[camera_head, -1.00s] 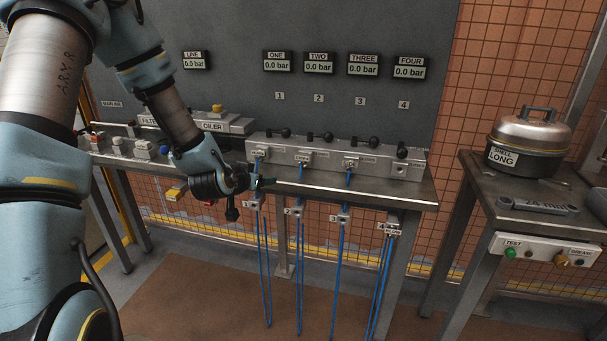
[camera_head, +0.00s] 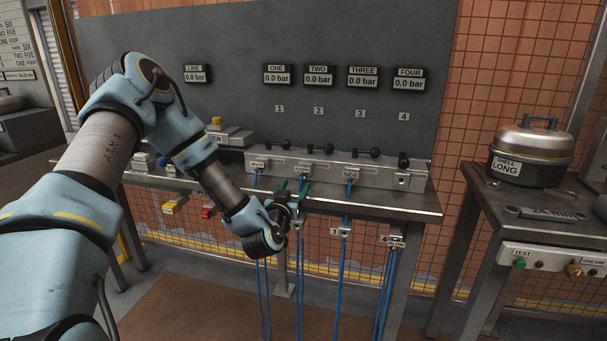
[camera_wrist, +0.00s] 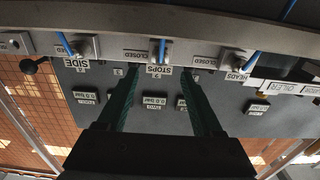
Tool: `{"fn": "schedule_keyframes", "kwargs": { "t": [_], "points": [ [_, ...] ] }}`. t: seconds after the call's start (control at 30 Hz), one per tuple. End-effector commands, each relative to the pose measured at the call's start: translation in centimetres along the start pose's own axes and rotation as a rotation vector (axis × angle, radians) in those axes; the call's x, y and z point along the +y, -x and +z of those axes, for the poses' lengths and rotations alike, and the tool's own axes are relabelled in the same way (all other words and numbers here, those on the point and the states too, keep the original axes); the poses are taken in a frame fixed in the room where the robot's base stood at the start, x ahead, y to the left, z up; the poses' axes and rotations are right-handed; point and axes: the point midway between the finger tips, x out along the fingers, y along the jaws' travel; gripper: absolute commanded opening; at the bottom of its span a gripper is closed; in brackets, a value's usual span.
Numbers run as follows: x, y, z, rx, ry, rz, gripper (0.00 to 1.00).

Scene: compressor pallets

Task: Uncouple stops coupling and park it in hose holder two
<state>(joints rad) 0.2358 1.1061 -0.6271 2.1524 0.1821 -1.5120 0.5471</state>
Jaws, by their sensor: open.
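The stops coupling (camera_wrist: 162,48) shows in the wrist view, which is upside down, with a blue hose at the port above the STOPS label (camera_wrist: 159,70). In the head view its blue hose (camera_head: 303,177) shows at the second port of the manifold, partly behind my gripper. My gripper (camera_head: 293,187) is open and empty in front of that port. In the wrist view its two green fingers (camera_wrist: 163,76) point at the coupling, one on each side and apart from it. Hose holder two (camera_head: 298,224) is on the bench front just below my gripper, partly hidden.
The SIDE hose (camera_head: 350,186) and HEADS hose (camera_head: 256,178) flank the stops port. Black valve levers (camera_head: 328,148) stand on the manifold (camera_head: 385,175). Holders three (camera_head: 341,230) and four (camera_head: 394,240) hang to the right with blue hose loops. Gauges (camera_head: 319,77) read 0.0 bar.

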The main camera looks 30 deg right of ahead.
Motion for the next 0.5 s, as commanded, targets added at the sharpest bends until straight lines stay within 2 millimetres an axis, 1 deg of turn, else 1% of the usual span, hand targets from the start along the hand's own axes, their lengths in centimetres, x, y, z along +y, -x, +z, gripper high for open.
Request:
{"fn": "schedule_keyframes", "kwargs": {
  "t": [0.3,0.5],
  "points": [
    [-0.1,-4.3,-0.1,0.001,0.001,-0.002,0.68],
    [0.0,-6.7,0.1,0.001,-0.002,0.000,0.68]
  ]
}}
